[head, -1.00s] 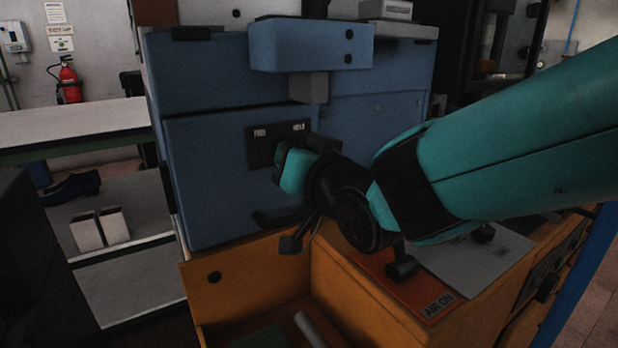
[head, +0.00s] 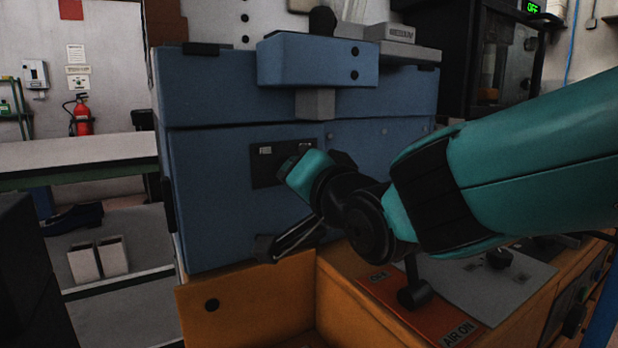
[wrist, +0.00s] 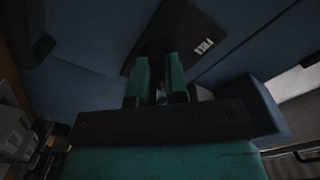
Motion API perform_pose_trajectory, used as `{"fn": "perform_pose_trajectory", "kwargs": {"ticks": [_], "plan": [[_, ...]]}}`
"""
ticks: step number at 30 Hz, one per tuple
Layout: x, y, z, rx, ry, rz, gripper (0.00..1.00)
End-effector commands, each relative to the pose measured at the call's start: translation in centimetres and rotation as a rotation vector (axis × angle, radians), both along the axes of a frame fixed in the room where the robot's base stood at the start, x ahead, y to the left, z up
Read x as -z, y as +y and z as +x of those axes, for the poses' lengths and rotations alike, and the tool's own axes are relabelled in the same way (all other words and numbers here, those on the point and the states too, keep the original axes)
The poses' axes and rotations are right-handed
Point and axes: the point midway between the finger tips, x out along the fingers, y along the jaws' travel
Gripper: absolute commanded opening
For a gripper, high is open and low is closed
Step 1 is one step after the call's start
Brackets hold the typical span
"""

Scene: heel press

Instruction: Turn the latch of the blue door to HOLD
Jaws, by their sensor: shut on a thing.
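The blue door (head: 215,220) is the lower front panel of the blue press. A dark latch plate (head: 262,172) is on it, with a pale FREE label at its left and a HOLD label at its right. My gripper (head: 292,168) is up against the plate. In the wrist view my gripper (wrist: 160,75) has its two teal fingers closed on either side of a dark latch knob (wrist: 158,48). The plate (wrist: 185,25) and its FREE label show beyond, tilted in that view. The latch is hidden behind my gripper in the head view, so its angle cannot be read there.
An orange cabinet (head: 245,300) stands below the door. On its top are a red AIR ON plate (head: 440,318) with a black lever (head: 413,292) and a grey panel (head: 500,280). A blue box (head: 318,62) juts out above the door. A pale bench (head: 80,150) is at left.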

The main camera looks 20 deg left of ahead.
Motion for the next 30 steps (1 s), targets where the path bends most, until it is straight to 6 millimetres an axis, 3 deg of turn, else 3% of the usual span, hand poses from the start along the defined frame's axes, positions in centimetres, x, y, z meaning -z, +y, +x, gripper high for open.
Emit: {"fn": "perform_pose_trajectory", "kwargs": {"ticks": [8,9,12,23,30], "plan": [[-0.1,-0.1,0.1,0.003,-0.002,0.002,0.00],[-0.1,-0.1,0.1,0.003,-0.002,0.002,0.21],[-0.1,-0.1,0.1,0.002,-0.001,0.002,0.39],[-0.1,-0.5,-0.3,0.001,-0.002,0.001,0.39],[-0.1,-3.9,-3.3,0.000,-0.003,0.002,0.39]]}}
